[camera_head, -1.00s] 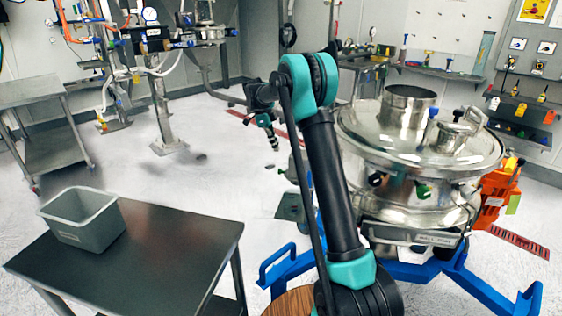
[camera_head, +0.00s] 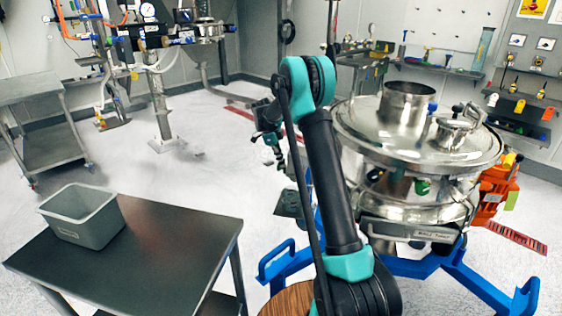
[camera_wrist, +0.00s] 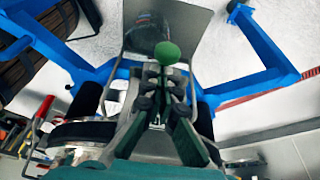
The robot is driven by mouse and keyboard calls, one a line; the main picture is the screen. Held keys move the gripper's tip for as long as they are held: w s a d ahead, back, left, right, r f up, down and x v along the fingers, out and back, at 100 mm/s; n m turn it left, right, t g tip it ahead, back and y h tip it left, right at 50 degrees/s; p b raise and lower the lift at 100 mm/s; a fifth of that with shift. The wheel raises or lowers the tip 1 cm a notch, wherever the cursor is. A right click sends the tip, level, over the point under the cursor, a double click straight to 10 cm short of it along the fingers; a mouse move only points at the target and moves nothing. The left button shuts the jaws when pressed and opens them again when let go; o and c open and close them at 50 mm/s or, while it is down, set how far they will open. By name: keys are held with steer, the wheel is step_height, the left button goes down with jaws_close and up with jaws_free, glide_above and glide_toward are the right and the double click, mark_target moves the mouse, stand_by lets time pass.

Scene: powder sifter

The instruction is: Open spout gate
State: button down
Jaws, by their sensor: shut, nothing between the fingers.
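The sifter (camera_head: 415,135) is a round, shiny metal drum on a blue stand (camera_head: 390,268), right of my arm. In the head view my gripper (camera_head: 277,158) hangs left of the drum, small and partly blurred. In the wrist view my gripper (camera_wrist: 166,84) has its fingers close together with nothing held. A green ball knob (camera_wrist: 167,53) shows just beyond the fingertips, apparently clear of their grasp; I cannot tell whether they touch it. Behind it is a grey metal chute-like spout (camera_wrist: 190,22). The gate itself is hard to make out.
A dark table (camera_head: 150,245) with a grey bin (camera_head: 82,216) stands at the front left. Blue stand legs (camera_wrist: 262,45) spread on both sides of the spout. An orange unit (camera_head: 497,195) stands right of the sifter. Open floor lies between table and sifter.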

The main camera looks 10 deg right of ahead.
steer(key=shift+w+a, duration=0.35)
steer(key=shift+a, duration=0.45)
steer(key=shift+w+a, duration=0.3)
steer(key=shift+a, duration=0.55)
steer(key=shift+w+a, duration=0.35)
steer(key=shift+a, duration=0.45)
